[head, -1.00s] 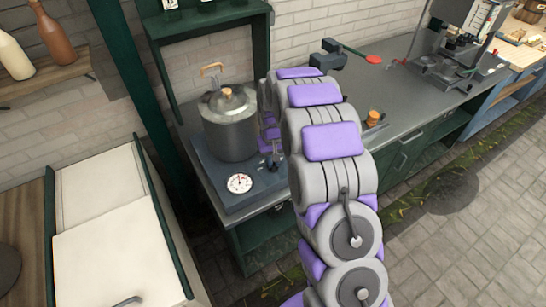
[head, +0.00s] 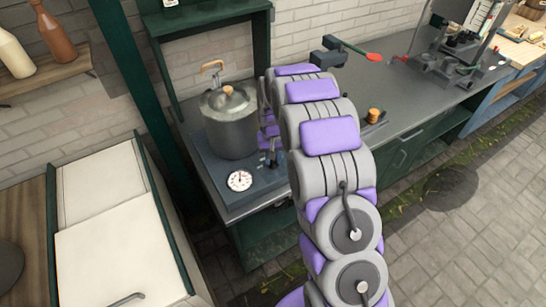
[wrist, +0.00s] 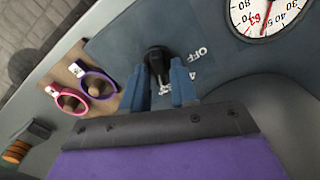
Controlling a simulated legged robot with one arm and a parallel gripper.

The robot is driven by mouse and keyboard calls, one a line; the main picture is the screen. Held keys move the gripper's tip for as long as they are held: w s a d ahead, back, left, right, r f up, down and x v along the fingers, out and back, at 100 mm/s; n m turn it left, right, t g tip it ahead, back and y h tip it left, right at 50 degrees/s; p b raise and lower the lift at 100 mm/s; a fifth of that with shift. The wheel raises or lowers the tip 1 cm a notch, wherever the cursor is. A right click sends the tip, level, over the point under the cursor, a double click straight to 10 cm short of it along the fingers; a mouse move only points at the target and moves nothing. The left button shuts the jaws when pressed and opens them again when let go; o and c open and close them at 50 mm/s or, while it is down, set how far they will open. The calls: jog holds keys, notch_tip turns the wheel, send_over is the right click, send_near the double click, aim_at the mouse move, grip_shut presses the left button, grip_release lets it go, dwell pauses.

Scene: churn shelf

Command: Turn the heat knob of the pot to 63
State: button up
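The metal pot (head: 229,130) with a lid stands on a dark blue-grey heater base (head: 215,182) in the head view. A round white dial (head: 239,181) is on the base's front; in the wrist view the dial (wrist: 262,14) is cut off by the top edge and shows a red 63. The black heat knob (wrist: 157,62) is beside "OFF" lettering. My gripper (wrist: 161,84) has its two blue fingers apart, one on each side of the knob. A gap shows beside the knob, and contact cannot be made out. In the head view my gripper (head: 270,158) is near the base's right side.
Two looped items, one pink (wrist: 72,100) and one purple (wrist: 101,88), lie on a brown board left of the knob in the wrist view. A grey counter (head: 400,98) runs right, with a red-tipped tool (head: 374,57). A green shelf post (head: 140,90) stands left of the pot.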

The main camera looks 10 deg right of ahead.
jog(key=shift+o, duration=0.8)
jog(key=shift+s, duration=0.1)
notch_tip(320, 180, up, 17)
jog(key=p, duration=0.2)
jog(key=shift+r, duration=0.15)
